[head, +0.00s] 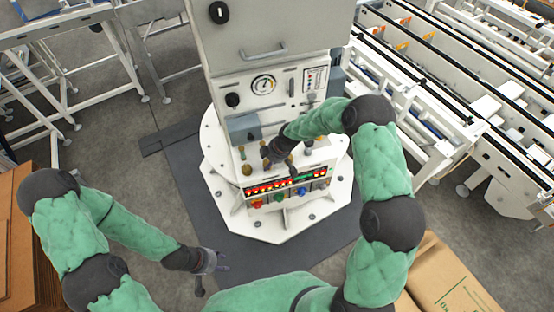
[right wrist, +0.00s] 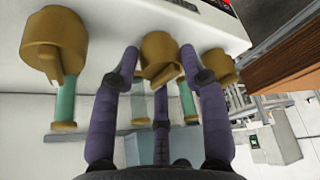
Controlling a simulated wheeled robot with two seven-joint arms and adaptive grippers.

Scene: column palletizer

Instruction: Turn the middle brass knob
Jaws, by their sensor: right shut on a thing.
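Several brass knobs sit in a row on the white control panel of the machine. In the right wrist view, the middle brass knob (right wrist: 158,50) is between the purple fingers of my right gripper (right wrist: 159,60), which is shut on it. Another brass knob (right wrist: 52,48) is to its left, and a third (right wrist: 219,65) is close on its right. In the head view, my right gripper (head: 274,153) is at the panel and hides part of the knob row; one brass knob (head: 247,169) shows left of it. My left gripper (head: 213,262) is empty and open, low over the floor mat.
Below the knobs is a strip of red and green lights (head: 272,187) with coloured buttons (head: 279,196) under it. A grey box (head: 243,127) and a gauge (head: 263,84) are above. Green cylinders (right wrist: 66,100) stand near the knobs. Cardboard boxes (head: 452,280) are at lower right.

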